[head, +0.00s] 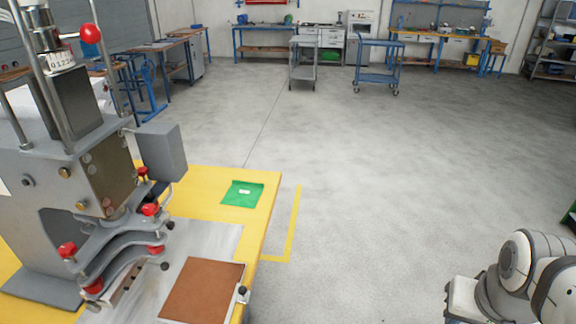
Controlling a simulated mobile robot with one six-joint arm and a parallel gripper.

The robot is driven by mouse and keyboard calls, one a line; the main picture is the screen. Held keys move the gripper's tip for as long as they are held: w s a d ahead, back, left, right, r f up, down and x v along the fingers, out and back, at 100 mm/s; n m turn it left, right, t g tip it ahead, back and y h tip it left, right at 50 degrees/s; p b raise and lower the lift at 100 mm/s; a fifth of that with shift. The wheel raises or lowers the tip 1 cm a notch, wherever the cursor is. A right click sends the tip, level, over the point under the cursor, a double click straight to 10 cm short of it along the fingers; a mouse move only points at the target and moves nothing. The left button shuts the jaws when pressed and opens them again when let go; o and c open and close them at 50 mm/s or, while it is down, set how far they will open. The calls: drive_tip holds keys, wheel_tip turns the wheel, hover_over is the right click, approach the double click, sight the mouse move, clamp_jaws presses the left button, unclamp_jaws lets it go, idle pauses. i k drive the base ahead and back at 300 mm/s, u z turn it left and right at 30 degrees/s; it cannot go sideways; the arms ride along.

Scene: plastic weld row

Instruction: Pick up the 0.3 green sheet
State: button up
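A thin green sheet (241,194) with a small white label lies flat on the yellow table top (205,179), near its far right corner. The writing on the label is too small to read. My arm shows at the lower right edge, well to the right of the table and apart from the sheet. My gripper is not in view.
A grey press (75,150) with red knobs stands on the table's left side. A brown pad (202,290) lies on a metal plate at the front. Open floor (400,190) lies right of the table. Carts (378,70) and benches stand far back.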

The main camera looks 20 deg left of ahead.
sight(246, 194)
drive_tip(key=z, duration=0.05)
drive_tip(key=i, duration=2.75)
drive_tip(key=u, duration=3)
drive_tip(key=i, duration=1)
drive_tip(key=z, duration=0.1)
